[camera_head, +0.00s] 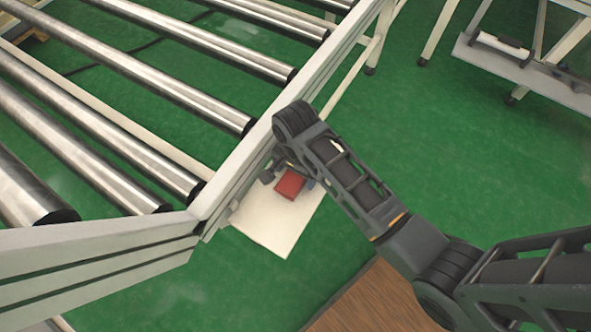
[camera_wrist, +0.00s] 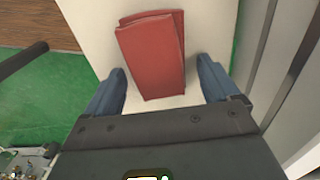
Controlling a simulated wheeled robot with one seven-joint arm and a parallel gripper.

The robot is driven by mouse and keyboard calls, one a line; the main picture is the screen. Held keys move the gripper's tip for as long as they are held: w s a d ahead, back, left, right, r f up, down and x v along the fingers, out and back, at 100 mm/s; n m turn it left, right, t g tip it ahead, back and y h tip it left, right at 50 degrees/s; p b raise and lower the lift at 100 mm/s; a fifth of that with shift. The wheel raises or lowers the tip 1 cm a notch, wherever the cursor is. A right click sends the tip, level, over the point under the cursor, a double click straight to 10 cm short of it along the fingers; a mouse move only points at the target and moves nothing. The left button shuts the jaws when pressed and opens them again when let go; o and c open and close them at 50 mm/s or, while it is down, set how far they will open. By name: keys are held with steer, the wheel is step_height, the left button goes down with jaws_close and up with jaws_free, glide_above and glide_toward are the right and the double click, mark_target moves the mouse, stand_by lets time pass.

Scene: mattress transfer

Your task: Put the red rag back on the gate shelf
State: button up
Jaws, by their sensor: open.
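The red rag (camera_head: 290,185) is folded and lies on a pale flat shelf or board (camera_head: 272,238) beside the roller conveyor frame. In the wrist view the rag (camera_wrist: 150,55) shows as a folded rectangle on the pale surface (camera_wrist: 88,18). My gripper (camera_wrist: 161,68) is open, with one blue fingertip on either side of the rag and gaps between fingers and cloth. I cannot tell how far above the surface the fingertips are. In the head view my arm partly hides the gripper and the shelf.
The roller conveyor (camera_head: 110,120) fills the left, its white side rail (camera_head: 245,160) close beside my gripper. A grey shelf (camera_head: 525,72) with a white roll-like item (camera_head: 500,45) stands at upper right. A brown wooden surface (camera_head: 375,300) is at the bottom. Green floor (camera_head: 450,160) is clear between.

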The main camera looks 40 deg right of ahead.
step_height(320, 180, up, 12)
steer(key=shift+r+p, duration=0.15)
steer(key=shift+p, duration=0.15)
stand_by(0.4)
steer(key=s+f+n+t, duration=0.4)
steer(key=s+n+t, duration=0.3)
steer(key=s, duration=0.6)
steer(key=s+r+n+t, duration=0.3)
steer(key=s+r, duration=0.4)
steer(key=r, duration=0.3)
steer(key=s+a+r+n+t, duration=0.1)
steer(key=s+r+n+t, duration=0.3)
steer(key=r, duration=0.6)
steer(key=s+t, duration=0.1)
steer(key=s, duration=0.1)
steer(key=shift+s+a+r, duration=0.3)
steer(key=shift+s, duration=0.1)
